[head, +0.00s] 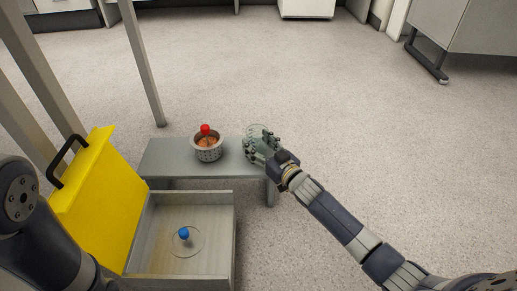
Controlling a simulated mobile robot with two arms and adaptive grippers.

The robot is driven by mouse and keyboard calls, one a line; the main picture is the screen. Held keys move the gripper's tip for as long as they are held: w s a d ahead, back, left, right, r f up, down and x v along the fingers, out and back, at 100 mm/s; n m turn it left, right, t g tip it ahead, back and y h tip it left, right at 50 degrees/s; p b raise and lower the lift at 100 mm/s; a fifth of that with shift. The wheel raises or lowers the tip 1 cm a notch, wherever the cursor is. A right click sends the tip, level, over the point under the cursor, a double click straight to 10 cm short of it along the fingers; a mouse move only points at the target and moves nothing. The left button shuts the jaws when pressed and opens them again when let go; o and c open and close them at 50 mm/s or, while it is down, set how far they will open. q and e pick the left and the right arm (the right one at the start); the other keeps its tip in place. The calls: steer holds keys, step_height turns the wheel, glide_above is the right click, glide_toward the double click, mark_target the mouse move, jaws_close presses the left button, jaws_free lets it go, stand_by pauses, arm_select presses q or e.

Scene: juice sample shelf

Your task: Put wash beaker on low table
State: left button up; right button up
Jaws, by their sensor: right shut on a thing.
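A clear glass beaker (257,129), faint against the pale floor, shows at the far side of my right gripper (260,147). The gripper is shut on it at the right end of the low grey table (165,160). The fingers hide most of the beaker, and I cannot tell whether its base touches the tabletop. My left arm shows at the lower left edge, but its gripper is out of view.
A perforated metal pot (209,154) with orange contents and a red-topped item (206,130) stands mid-table. The table's left part is clear.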

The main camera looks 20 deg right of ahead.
steer(key=shift+r, duration=0.1)
steer(key=o, duration=1.2)
steer(key=shift+f, duration=0.2)
steer(key=shift+c, duration=0.2)
steer(key=shift+r, duration=0.1)
